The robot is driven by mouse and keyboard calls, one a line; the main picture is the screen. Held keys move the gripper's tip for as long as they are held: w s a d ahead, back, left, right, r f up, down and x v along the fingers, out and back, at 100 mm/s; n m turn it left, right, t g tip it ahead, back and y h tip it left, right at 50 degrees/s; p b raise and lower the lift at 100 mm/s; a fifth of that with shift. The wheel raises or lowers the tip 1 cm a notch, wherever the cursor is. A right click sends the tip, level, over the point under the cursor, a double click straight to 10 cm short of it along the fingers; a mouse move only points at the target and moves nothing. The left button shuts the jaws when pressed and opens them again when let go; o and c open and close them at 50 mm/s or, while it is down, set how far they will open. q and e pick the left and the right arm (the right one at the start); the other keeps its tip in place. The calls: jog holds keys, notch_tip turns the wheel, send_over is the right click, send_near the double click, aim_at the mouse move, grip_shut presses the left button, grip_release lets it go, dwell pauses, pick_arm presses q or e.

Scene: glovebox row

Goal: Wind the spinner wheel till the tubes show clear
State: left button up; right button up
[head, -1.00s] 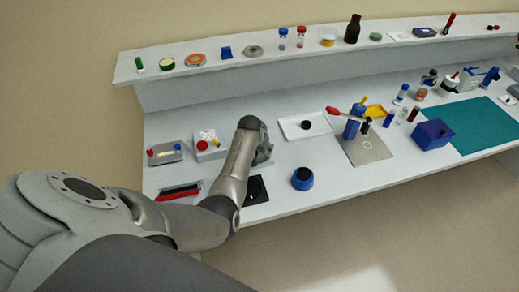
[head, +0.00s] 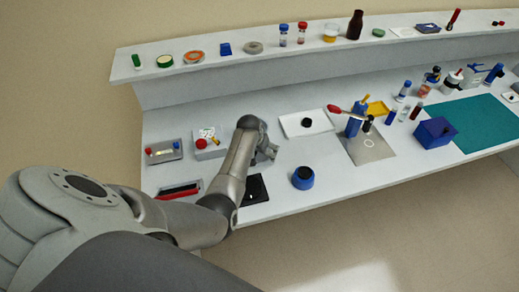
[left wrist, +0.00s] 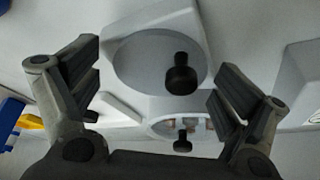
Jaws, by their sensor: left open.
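In the left wrist view the spinner is a pale grey body with a large round wheel (left wrist: 150,60) and a black knob (left wrist: 180,76) on it. Below it is a smaller round opening (left wrist: 158,125) with pinkish tubes (left wrist: 198,125) inside and another black knob (left wrist: 183,141). My left gripper (left wrist: 163,92) is open, its fingers on either side of the knobs, holding nothing. In the head view my left gripper (head: 268,153) hangs over the bench, and my arm hides most of what lies under it. My right gripper is not in view.
A white tray with a dark round piece (head: 306,122) lies right of my gripper. A box with a red knob (head: 201,144) is on its left. A blue pot (head: 303,178) and a black plate (head: 256,190) lie near the front edge. Several bottles line the shelf.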

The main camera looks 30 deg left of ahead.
pick_arm(q)
jog(key=shift+s+r, duration=0.15)
jog(key=shift+r, duration=0.25)
jog(key=shift+s+r, duration=0.1)
jog(key=shift+r, duration=0.35)
jog(key=v, duration=1.1)
jog(key=shift+s, duration=0.2)
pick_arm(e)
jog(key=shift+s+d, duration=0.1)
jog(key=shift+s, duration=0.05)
pick_arm(q)
jog(key=shift+d, duration=0.1)
